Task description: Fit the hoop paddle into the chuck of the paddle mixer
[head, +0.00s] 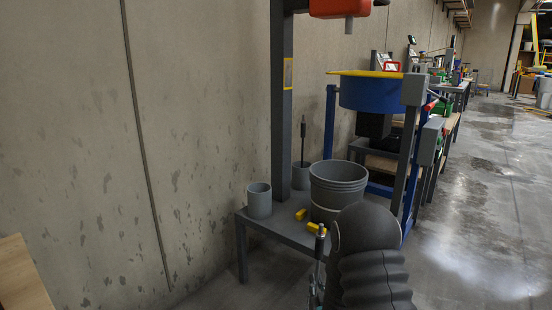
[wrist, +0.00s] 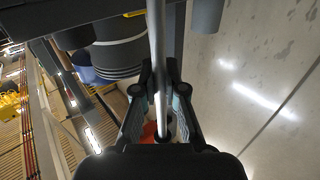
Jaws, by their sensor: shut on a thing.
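The paddle mixer (head: 340,8) is an orange-red head on a dark column at the top of the head view. Its grey chuck (head: 349,24) points down and looks empty. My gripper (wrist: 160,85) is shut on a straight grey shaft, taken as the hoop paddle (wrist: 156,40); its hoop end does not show. In the head view my gripper (head: 317,285) is low, in front of the bench and mostly hidden by my arm. The shaft's dark upper end (head: 320,240) stands nearly upright there, well below the chuck and apart from it.
A bench (head: 285,232) carries a large grey bucket (head: 338,185), a grey cup (head: 259,200) and yellow blocks (head: 314,227). Another cup (head: 301,178) holds an upright dark rod (head: 303,130). The mixer's column (head: 282,110) rises behind. A blue drum machine (head: 370,95) stands right; floor there is clear.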

